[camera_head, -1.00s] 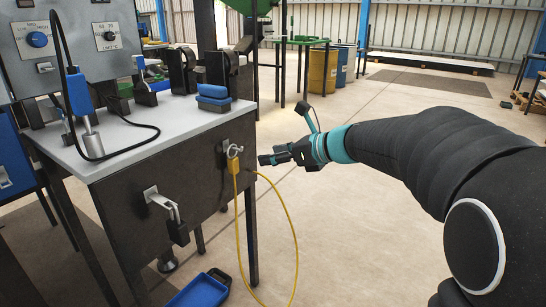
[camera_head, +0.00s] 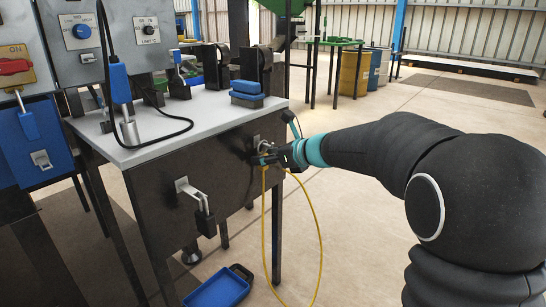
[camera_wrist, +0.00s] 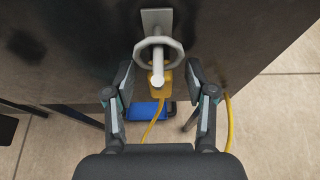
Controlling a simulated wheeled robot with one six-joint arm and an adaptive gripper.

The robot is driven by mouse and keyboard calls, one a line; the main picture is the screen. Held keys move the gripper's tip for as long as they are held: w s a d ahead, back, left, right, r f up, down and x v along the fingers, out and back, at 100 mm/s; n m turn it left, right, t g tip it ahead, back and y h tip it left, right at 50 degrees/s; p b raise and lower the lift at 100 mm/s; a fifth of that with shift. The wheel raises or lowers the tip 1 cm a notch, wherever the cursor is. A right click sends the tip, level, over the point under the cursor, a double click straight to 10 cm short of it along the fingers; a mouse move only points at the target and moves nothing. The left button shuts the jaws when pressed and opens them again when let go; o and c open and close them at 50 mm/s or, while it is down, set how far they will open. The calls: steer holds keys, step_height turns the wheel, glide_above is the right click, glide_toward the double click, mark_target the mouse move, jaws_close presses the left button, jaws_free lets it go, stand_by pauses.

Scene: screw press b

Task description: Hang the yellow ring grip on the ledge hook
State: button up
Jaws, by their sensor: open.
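The yellow ring grip shows in the wrist view as a pale grey ring (camera_wrist: 179,52) with a yellow body (camera_wrist: 160,84) below it. The ring is around a grey peg (camera_wrist: 158,67) on a plate fixed to the dark panel. My gripper (camera_wrist: 160,78) is open, with one finger on each side of the yellow body, and no clear contact shows. In the head view my gripper (camera_head: 262,160) is at the panel's right end and mostly hides the grip. I cannot tell which fitting is the ledge hook.
A yellow cord (camera_head: 317,225) loops down from the grip toward the floor. A metal hasp with a black padlock (camera_head: 205,222) sits on the panel to the left. A blue tray (camera_head: 220,291) lies on the floor below. The bench top (camera_head: 215,105) is above. Open floor lies right.

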jaws_close()
steer(key=c, duration=0.9)
jaws_free()
jaws_close()
steer(key=shift+r, duration=0.15)
steer(key=shift+r+p, duration=0.7)
steer(key=shift+p, duration=0.1)
steer(key=shift+s+d, duration=0.45)
steer(key=shift+d, duration=0.2)
steer(key=shift+s+d, duration=0.45)
steer(key=shift+d, duration=0.15)
steer(key=shift+s+d, duration=0.7)
steer(key=shift+d, duration=0.15)
steer(key=shift+s+d, duration=0.65)
steer(key=shift+d, duration=0.2)
